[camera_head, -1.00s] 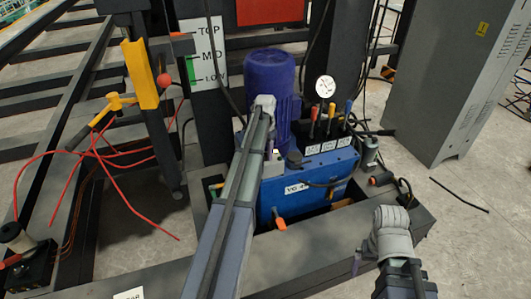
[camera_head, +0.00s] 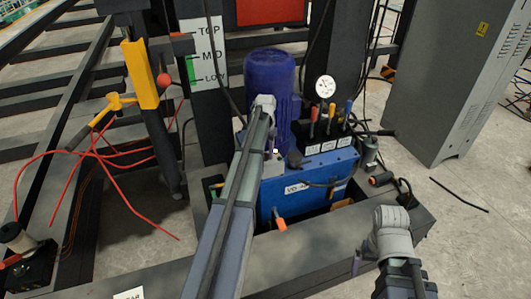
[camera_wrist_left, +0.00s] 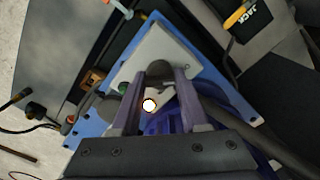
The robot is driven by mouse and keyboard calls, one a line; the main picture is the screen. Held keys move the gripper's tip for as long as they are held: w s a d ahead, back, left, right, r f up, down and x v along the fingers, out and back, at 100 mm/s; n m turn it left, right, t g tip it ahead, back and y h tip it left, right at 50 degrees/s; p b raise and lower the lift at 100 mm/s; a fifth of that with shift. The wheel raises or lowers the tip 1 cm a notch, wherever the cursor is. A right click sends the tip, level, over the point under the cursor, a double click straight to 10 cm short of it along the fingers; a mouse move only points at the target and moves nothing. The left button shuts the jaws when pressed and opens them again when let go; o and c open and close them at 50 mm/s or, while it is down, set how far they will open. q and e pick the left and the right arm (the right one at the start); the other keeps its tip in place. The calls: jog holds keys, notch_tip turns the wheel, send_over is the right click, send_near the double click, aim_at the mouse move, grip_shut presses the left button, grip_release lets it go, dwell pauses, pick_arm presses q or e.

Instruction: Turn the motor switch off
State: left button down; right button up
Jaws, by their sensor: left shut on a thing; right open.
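The blue power unit (camera_head: 310,182) carries the purple motor (camera_head: 270,85). My left arm reaches over the unit and hides much of its left part. In the left wrist view, my left gripper (camera_wrist_left: 158,78) has its fingers on either side of a dark rounded knob (camera_wrist_left: 158,69), above a light grey plate (camera_wrist_left: 182,52). It is shut on this knob; I cannot tell for sure whether it is the motor switch. A bright white spot (camera_wrist_left: 148,105) shows between the fingers. Only links of my right arm show in the head view, at lower right; its gripper is not visible.
Levers (camera_head: 331,113) and a round gauge (camera_head: 325,86) stand at the unit's right. A yellow post (camera_head: 140,75) and red cables (camera_head: 100,155) are to the left. A grey cabinet (camera_head: 440,80) stands at upper right. Bare floor (camera_head: 480,230) lies at right.

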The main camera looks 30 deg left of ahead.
aim_at(266, 153)
pick_arm(q)
jog(key=shift+c, duration=2.1)
grip_release()
jog(key=shift+r, duration=0.1)
notch_tip(266, 153, up, 8)
jog(key=p, duration=0.8)
jog(key=shift+f, duration=0.3)
notch_tip(266, 153, down, 8)
jog(key=b, duration=0.8)
jog(key=shift+r, duration=0.15)
jog(key=shift+r, duration=0.15)
